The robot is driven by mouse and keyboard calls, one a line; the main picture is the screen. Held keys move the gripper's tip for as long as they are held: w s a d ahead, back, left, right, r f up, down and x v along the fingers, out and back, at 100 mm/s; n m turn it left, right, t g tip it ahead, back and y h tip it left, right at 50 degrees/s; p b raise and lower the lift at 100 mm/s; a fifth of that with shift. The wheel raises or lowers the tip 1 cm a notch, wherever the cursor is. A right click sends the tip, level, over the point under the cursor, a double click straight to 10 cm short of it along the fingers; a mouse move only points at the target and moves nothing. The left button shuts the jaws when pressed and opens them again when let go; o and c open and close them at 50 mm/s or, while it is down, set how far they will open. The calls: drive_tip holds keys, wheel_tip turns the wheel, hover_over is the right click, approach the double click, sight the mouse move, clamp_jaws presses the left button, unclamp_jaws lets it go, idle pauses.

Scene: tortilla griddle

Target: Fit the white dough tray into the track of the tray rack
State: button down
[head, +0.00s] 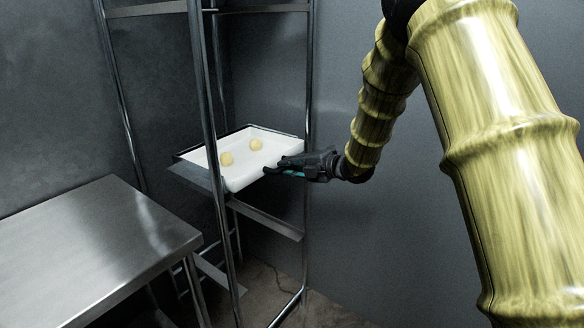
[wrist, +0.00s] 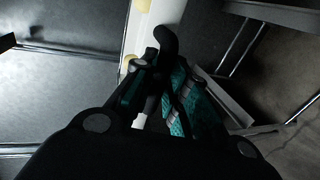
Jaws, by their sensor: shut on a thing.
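The white dough tray (head: 240,177) is in the head view, inside the tray rack (head: 213,130), with two pale dough balls (head: 226,158) on it. My gripper (head: 283,168) is shut on the tray's near right rim. In the wrist view the white tray edge (wrist: 136,40) runs up beside the dark fingers of my gripper (wrist: 158,85). The tray lies between the rack's posts, close to a side rail (head: 195,176) on its left. Whether it rests on the rails or sits just above them I cannot tell.
A steel table (head: 95,245) stands at the lower left, in front of the rack. Another rail (head: 265,218) shows below the tray on the right. Grey walls (head: 400,230) stand behind, and the floor between table and rack looks narrow.

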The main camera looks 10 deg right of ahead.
drive_tip(key=shift+w+a, duration=0.4)
drive_tip(key=shift+w, duration=0.05)
drive_tip(key=c, duration=1.3)
unclamp_jaws()
drive_tip(key=shift+c, duration=0.2)
drive_tip(key=v, duration=1.2)
